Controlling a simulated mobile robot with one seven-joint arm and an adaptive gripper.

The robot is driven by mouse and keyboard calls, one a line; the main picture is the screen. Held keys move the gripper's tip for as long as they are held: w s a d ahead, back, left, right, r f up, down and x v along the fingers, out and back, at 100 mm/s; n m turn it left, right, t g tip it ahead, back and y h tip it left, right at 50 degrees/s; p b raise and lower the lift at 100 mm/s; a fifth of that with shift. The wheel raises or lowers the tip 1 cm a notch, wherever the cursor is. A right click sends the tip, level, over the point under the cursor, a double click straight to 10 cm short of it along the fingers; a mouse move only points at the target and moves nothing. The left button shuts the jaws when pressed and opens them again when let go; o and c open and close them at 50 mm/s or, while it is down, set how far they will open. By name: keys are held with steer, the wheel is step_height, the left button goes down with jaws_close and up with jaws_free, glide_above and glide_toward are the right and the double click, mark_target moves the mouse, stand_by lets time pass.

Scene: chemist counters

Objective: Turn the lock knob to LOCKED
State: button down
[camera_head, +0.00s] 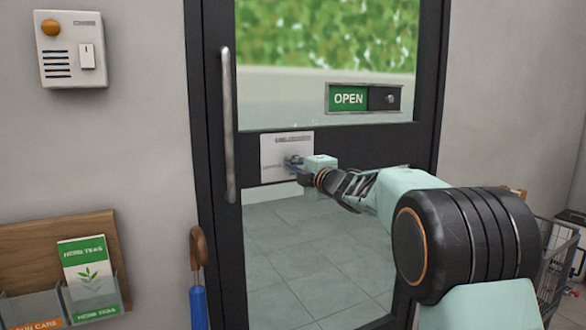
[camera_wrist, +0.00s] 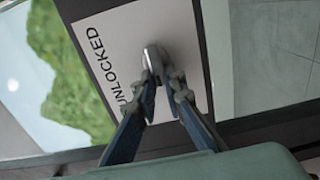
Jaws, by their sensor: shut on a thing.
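The lock plate (camera_head: 273,158) is a pale panel on the dark middle rail of the glass door. In the wrist view the lock plate (camera_wrist: 125,35) carries the word "UNLOCKED" beside the knob. The metal lock knob (camera_head: 291,160) is small and partly hidden by my fingers. The lock knob (camera_wrist: 155,57) also shows between my fingertips in the wrist view. My gripper (camera_head: 299,166) is at the plate, shut on the knob. In the wrist view my gripper (camera_wrist: 162,78) has its two dark fingers on either side of the knob. Any LOCKED label is not readable.
A long vertical door handle (camera_head: 228,125) stands left of the plate. A green OPEN sign (camera_head: 348,98) hangs on the glass above right. An intercom box (camera_head: 72,50) and a leaflet rack (camera_head: 100,290) are on the left wall. A wire cart (camera_head: 560,255) stands at right.

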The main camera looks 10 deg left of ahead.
stand_by(0.4)
steer(key=c, duration=2)
jaws_free()
steer(key=v, duration=1.2)
